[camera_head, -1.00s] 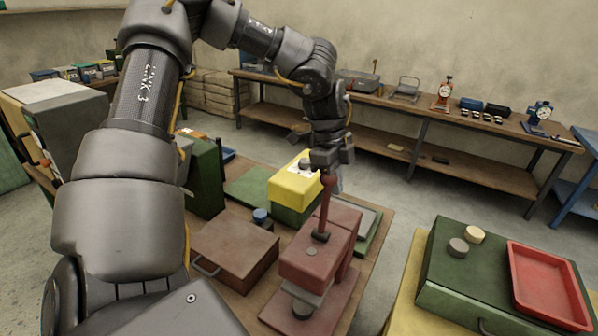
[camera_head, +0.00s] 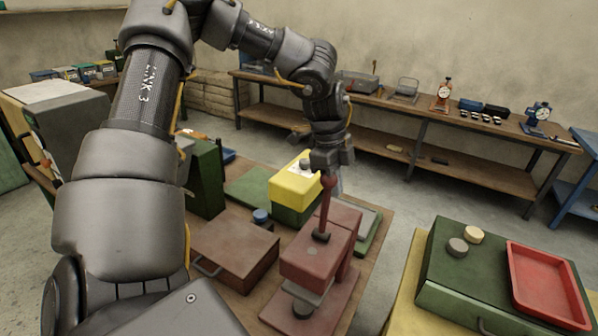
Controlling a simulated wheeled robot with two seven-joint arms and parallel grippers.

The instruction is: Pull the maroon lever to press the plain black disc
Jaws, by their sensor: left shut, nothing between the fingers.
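The maroon lever (camera_head: 326,208) stands almost upright on the maroon press (camera_head: 312,262), with a round knob at its top. A black disc (camera_head: 302,309) sits on the base of the press, below a grey ram (camera_head: 303,291), with a gap between them. My left gripper (camera_head: 334,182) is right at the lever's knob, pointing down, shut with nothing held. I cannot tell whether it touches the knob. My right gripper is not in view.
A yellow and green box (camera_head: 297,187) stands just behind the press. A brown case (camera_head: 233,251) lies to its left, with a small blue-topped jar (camera_head: 261,217). At right, a green box (camera_head: 442,262) bears two discs and a red tray (camera_head: 548,286).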

